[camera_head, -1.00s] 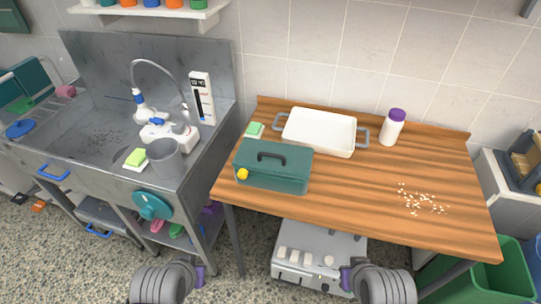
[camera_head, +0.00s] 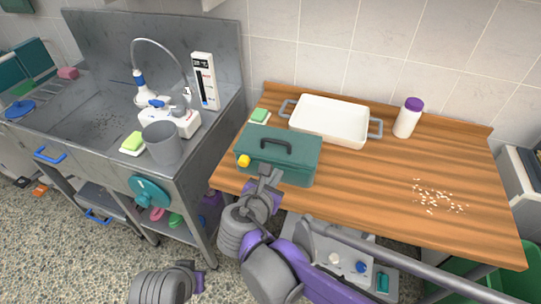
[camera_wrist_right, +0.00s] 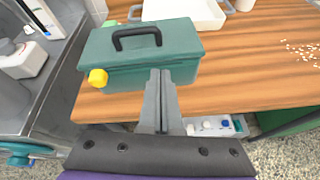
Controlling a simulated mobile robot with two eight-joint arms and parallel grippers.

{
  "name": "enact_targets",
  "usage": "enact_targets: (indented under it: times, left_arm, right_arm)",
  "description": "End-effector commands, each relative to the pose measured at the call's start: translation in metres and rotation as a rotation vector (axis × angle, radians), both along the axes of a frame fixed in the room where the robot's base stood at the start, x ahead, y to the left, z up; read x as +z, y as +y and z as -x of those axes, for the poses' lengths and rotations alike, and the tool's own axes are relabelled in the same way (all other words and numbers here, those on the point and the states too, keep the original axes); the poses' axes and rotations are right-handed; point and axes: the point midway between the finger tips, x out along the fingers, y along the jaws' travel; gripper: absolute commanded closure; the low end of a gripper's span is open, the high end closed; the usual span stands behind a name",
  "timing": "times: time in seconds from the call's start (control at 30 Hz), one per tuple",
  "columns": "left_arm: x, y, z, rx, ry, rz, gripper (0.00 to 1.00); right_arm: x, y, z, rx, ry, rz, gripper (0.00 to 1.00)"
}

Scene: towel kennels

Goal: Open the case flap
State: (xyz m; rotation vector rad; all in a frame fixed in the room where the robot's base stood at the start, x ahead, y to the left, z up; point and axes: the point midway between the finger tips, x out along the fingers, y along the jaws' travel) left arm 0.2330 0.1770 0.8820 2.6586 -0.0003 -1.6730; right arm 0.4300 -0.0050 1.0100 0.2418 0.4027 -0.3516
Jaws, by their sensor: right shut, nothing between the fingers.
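The case is a teal green box (camera_head: 290,171) with a shut lid, which is its flap (camera_head: 297,138). It has a black handle on top and a yellow knob (camera_head: 243,161) at its left front. It stands on the left part of the wooden table. My right gripper (camera_head: 269,171) is shut and empty, in front of the case's front face. In the right wrist view its fingertips (camera_wrist_right: 160,74) overlap the lower front of the case (camera_wrist_right: 142,75), right of the knob (camera_wrist_right: 97,78). I cannot tell if they touch.
A purple-capped bottle (camera_head: 406,119) and scattered pale bits (camera_head: 438,196) lie further right. A steel sink unit (camera_head: 188,178) stands left of the table.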

Motion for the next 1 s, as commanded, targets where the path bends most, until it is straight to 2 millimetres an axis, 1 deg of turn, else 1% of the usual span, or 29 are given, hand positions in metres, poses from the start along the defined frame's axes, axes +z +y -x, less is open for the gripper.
enact_targets:
  times: [0.03,0.1,0.2,0.27,0.37,0.6,0.7,0.83,1.0]
  left_arm:
    - [-0.004,0.000,0.001,0.000,0.001,0.000,1.00]
    - [-0.005,0.000,0.001,0.000,0.002,0.000,1.00]
    - [-0.005,0.000,0.001,0.000,0.002,0.000,1.00]
    - [-0.005,0.000,0.001,0.000,0.002,0.000,1.00]
    - [-0.005,0.000,0.001,0.000,0.002,0.000,1.00]
    - [-0.005,0.000,0.001,0.000,0.002,0.000,1.00]
    - [-0.005,0.000,0.001,0.000,0.002,0.000,1.00]
    - [-0.005,0.000,0.001,0.000,0.002,0.000,1.00]
    - [-0.005,0.000,0.001,0.000,0.002,0.000,1.00]
  right_arm:
    - [0.002,0.017,-0.003,0.055,-0.014,0.077,1.00]
    - [0.007,0.029,-0.006,0.098,-0.027,0.153,1.00]
    - [0.009,0.035,-0.011,0.120,-0.035,0.198,1.00]
    - [0.008,0.032,-0.017,0.120,-0.036,0.202,1.00]
    - [0.003,0.027,-0.031,0.116,-0.035,0.200,1.00]
    - [-0.012,0.016,-0.071,0.116,-0.034,0.198,1.00]
    - [-0.017,0.013,-0.084,0.117,-0.034,0.196,1.00]
    - [-0.021,0.010,-0.094,0.118,-0.035,0.196,1.00]
    - [-0.022,0.009,-0.098,0.118,-0.035,0.195,1.00]
